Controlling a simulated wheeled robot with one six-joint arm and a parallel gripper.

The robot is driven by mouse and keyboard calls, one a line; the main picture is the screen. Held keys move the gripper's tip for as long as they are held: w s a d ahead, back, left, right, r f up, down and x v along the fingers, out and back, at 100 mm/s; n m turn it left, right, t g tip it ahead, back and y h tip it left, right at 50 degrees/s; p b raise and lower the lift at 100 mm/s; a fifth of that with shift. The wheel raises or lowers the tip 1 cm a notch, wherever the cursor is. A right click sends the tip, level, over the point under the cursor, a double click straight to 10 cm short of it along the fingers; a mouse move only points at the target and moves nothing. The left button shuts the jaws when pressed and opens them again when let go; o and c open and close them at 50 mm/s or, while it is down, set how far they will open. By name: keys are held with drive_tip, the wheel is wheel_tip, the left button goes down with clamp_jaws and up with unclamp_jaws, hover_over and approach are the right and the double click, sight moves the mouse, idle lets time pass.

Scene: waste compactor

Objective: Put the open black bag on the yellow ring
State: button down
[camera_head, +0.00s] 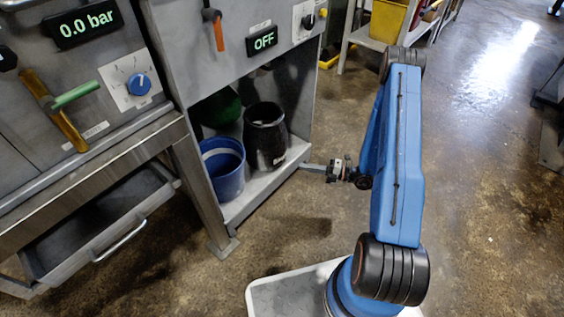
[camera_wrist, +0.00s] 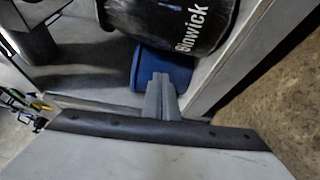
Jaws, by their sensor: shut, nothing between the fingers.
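A black, open-topped, bulging container (camera_head: 265,142) stands on the lower shelf of the grey cabinet; I cannot tell whether it is the bag or a bin. In the wrist view the black container (camera_wrist: 165,22) fills the top middle and bears white lettering, "Sinwick". My gripper (camera_head: 308,167) is beside the shelf's right edge in the head view, apart from the container. In the wrist view my gripper (camera_wrist: 160,82) is shut and empty, its fingers pointing toward the shelf.
A blue bucket (camera_head: 227,181) stands left of the black container; it also shows in the wrist view (camera_wrist: 178,66). A green container (camera_head: 220,106) is behind them. A drawer (camera_head: 100,235) stands open at left. A yellow bin (camera_head: 388,20) is at the back.

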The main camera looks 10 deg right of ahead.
drive_tip(key=f+m, duration=0.1)
drive_tip(key=f, duration=0.1)
approach(272, 157)
drive_tip(key=a, duration=0.5)
drive_tip(key=shift+w+f+t, duration=0.1)
drive_tip(key=shift+w+t, duration=0.3)
drive_tip(key=shift+w, duration=0.8)
drive_tip(key=w, duration=0.2)
drive_tip(key=w+a, duration=0.1)
drive_tip(key=w, duration=0.1)
drive_tip(key=w+a, duration=0.1)
drive_tip(key=w, duration=0.1)
drive_tip(key=shift+w, duration=0.4)
